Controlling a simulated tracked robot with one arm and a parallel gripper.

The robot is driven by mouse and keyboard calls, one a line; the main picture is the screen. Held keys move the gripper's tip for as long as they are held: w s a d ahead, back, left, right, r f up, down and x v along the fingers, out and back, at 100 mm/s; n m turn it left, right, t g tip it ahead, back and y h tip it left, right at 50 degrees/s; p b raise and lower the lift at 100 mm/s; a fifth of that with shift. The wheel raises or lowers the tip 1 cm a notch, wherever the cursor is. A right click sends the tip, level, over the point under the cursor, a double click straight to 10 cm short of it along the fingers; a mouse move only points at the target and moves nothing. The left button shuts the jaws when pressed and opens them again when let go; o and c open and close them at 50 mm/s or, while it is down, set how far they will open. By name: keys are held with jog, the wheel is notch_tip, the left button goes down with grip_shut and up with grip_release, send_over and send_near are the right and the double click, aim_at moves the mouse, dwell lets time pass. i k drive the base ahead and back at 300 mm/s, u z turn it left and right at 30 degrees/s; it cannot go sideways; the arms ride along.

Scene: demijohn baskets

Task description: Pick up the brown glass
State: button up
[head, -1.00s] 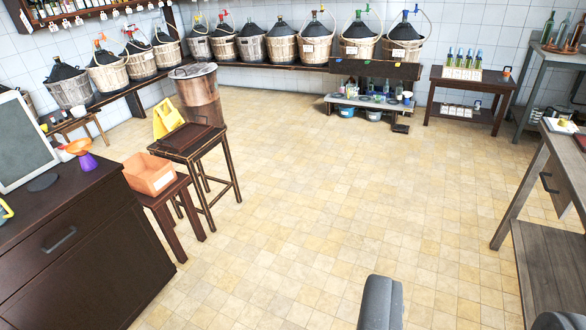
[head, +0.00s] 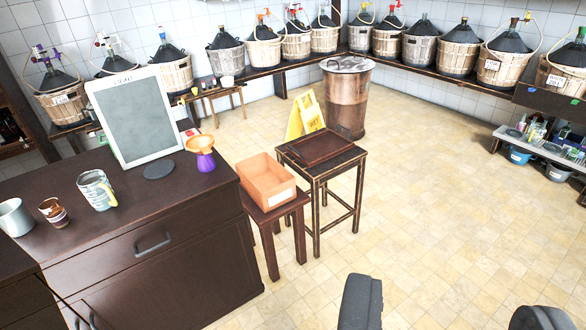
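A small brown glass (head: 54,211) with a pale band stands upright on the dark wooden counter (head: 150,215) at the left. It stands between a grey metal cup (head: 15,217) and a patterned mug (head: 96,189) with a yellow handle. My gripper (head: 450,302) shows at the bottom right, its two dark fingers wide apart with only floor visible between them. It is open and empty, far to the right of the glass.
A framed board (head: 135,115) and an orange and purple funnel (head: 203,153) stand on the counter. Beside it are an orange box (head: 265,182) on a stool and a taller stool (head: 322,150). A yellow sign (head: 305,116) and a copper bin (head: 346,98) stand behind. Floor at right is clear.

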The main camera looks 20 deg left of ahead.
aim_at(51, 208)
jog(key=u, duration=0.65)
jog(key=i, duration=1.25)
jog(key=u, duration=0.9)
jog(key=i, duration=0.85)
jog(key=u, duration=0.2)
